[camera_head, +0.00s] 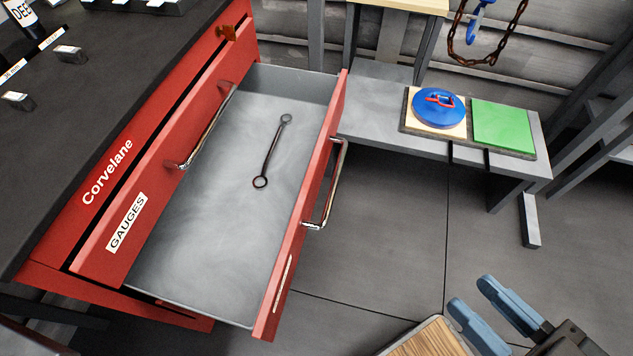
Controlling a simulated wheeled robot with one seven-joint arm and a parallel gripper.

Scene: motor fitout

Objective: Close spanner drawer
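The open drawer (205,225) is pulled well out of the red cabinet (90,190). Its red front (300,235) carries a chrome handle (328,185) and a pale label seen edge-on, too steep to read. A dark double-ended ring spanner (271,150) lies on the drawer floor. Above it, a second drawer front (150,185) labelled GAUGES, with its own handle (205,130), stands slightly out from the cabinet. My gripper (484,302) is at the lower right, its blue-grey fingers apart with nothing between them. It is well apart from the open drawer and its handle.
A low grey bench (375,115) stands beyond the drawer, bearing a blue round object with a red handle (438,110) and a green square (503,124). A wood-topped item (430,340) is beside my gripper. Floor (390,235) between drawer and gripper is clear.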

